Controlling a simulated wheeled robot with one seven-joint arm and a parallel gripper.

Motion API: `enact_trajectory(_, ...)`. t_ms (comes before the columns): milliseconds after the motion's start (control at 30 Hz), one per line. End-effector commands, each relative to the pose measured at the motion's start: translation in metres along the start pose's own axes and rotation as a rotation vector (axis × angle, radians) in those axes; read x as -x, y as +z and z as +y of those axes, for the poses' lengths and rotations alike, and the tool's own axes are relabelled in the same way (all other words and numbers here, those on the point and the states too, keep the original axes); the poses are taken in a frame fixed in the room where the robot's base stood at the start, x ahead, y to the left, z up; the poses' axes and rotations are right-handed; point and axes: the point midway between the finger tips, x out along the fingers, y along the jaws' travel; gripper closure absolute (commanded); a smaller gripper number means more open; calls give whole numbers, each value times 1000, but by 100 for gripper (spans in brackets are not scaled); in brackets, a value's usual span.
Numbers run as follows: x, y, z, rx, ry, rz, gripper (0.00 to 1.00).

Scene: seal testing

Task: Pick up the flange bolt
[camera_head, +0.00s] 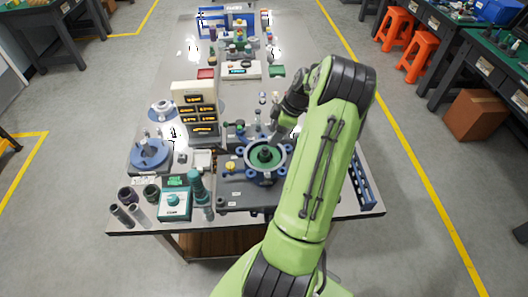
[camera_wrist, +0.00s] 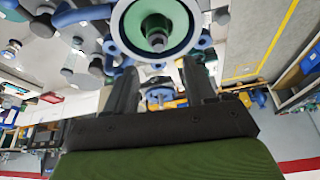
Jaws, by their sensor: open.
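A round flange fixture (camera_head: 248,166) with a blue-grey ring, a green inside and a dark centre piece sits on a dark plate at the table's front. In the wrist view its pale ring (camera_wrist: 118,42) fills the top, with the green face and dark centre inside. My gripper (camera_head: 275,134) is at the rear edge of this fixture, pointing down. In the wrist view my gripper's two fingers (camera_wrist: 158,72) stand apart with nothing held between them. Small grey upright pieces (camera_head: 262,98) stand behind it; I cannot tell which piece is the flange bolt.
A box rack with yellow labels (camera_head: 201,113) stands left of the fixture. A blue round stand (camera_head: 150,153) and a teal box (camera_head: 174,203) are at the front left. A blue rail (camera_head: 362,182) lies at the right edge. The table's middle right is fairly clear.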

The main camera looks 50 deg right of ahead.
Motion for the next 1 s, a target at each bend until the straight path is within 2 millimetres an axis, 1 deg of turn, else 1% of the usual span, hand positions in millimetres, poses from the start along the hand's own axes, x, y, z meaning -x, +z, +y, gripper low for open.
enact_trajectory(33, -10, -1, 0, 1, -2, 2, 46)
enact_trajectory(167, -24, -1, 0, 2, -2, 2, 46)
enact_trajectory(400, -66, 2, 2, 0, -3, 2, 46)
enact_trajectory(500, -72, 2, 2, 1, 1, 0, 46)
enact_trajectory(667, -72, 2, 2, 1, 2, -1, 46)
enact_trajectory(700, -72, 2, 2, 1, 2, -1, 49)
enact_trajectory(767, -72, 2, 2, 1, 2, -1, 58)
enact_trajectory(1000, -72, 2, 2, 1, 2, 0, 95)
